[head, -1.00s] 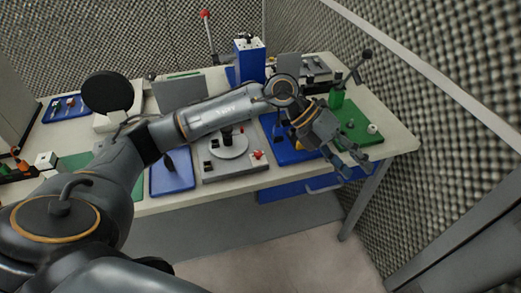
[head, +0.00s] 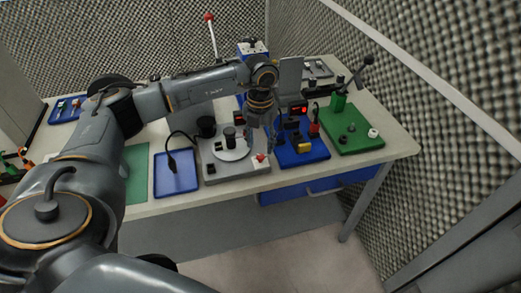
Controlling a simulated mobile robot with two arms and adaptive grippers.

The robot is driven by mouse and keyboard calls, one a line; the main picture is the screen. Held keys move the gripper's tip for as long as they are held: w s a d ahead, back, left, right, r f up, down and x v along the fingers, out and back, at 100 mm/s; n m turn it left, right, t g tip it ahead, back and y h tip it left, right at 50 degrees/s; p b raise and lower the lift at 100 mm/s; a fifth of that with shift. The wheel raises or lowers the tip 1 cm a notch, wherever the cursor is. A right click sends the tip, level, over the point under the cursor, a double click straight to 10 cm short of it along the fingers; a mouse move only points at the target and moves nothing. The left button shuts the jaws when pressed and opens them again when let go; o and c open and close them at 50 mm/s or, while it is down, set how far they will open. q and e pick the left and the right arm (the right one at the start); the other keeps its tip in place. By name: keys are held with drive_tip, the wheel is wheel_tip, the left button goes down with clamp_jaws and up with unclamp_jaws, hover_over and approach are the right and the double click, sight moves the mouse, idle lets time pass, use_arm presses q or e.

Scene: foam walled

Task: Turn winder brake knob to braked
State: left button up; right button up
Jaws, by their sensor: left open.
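A grey device (head: 225,172), which looks like the winder, stands at the table's front edge with a round white disc (head: 232,153) and dark cylinders on top. A small red knob (head: 261,157) sits at its front right corner; its setting is too small to read. My left gripper (head: 262,146) points down, open and empty, just behind and above the red knob. I cannot tell whether a finger touches it. The gripper hides part of the device's right side. My right gripper is not in view.
A blue board (head: 313,154) with small red, yellow and black parts stands close to the right. Beyond it is a green board (head: 366,143) with a dark lever. A blue tray (head: 175,185) lies to the left. A blue drawer (head: 290,190) is below the tabletop.

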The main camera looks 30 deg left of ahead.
sight(261, 155)
use_arm(q)
wheel_tip(261, 155, down, 5)
drive_tip(key=shift+p, duration=0.35)
clamp_jaws()
